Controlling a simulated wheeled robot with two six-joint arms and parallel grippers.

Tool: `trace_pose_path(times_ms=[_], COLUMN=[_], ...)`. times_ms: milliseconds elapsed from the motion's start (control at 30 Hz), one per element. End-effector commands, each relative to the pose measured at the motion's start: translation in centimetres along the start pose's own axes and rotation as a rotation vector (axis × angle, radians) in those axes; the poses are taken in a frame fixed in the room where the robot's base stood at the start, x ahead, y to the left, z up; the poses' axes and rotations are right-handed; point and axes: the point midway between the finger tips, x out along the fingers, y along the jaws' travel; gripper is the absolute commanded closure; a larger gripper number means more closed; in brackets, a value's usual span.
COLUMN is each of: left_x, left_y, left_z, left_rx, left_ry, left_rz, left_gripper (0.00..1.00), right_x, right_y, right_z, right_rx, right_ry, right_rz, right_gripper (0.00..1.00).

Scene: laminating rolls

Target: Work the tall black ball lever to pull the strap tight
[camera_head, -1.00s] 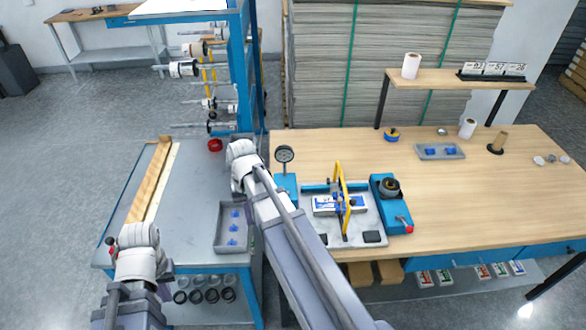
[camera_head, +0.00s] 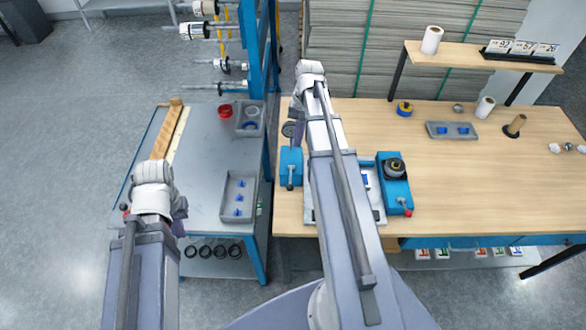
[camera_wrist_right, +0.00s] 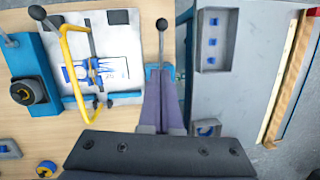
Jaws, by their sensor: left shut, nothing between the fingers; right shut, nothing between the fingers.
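A lever with a black ball (camera_wrist_right: 162,24) on a thin rod stands on a small blue block in the right wrist view. In the head view it shows on the blue block (camera_head: 290,178) at the workbench's left edge. My right gripper (camera_wrist_right: 161,76) is shut and empty, its tips over that block near the rod's foot; contact cannot be told. In the head view my right arm hides much of the fixture. A yellow frame (camera_wrist_right: 72,60) spans a white plate (camera_wrist_right: 118,68). I cannot make out the strap. My left gripper (camera_head: 179,218) is shut and empty over the grey side table.
A second blue block (camera_head: 393,180) with a black round part and a lever stands right of my right arm. A grey tray with blue parts (camera_head: 227,208) lies on the side table (camera_head: 195,150).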

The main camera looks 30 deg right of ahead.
Motion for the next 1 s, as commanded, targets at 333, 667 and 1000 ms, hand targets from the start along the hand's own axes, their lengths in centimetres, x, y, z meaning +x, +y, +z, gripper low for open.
trace_pose_path(times_ms=[333,667,1000], left_x=[2.1,6.6,10.9], left_y=[0.2,0.6,1.0], left_z=[-0.1,-0.4,-0.7], left_rx=[0.003,0.012,0.015], left_ry=[0.0,0.0,0.0], left_rz=[-0.001,-0.002,-0.003], left_gripper=[1.0,1.0,1.0], right_x=[2.2,6.8,11.5], right_y=[0.0,0.1,0.1], right_z=[-0.1,-0.1,1.1], right_rx=[-0.001,-0.001,-0.002], right_ry=[0.0,0.0,0.0], right_rz=[0.0,0.0,0.001], right_gripper=[1.0,1.0,1.0])
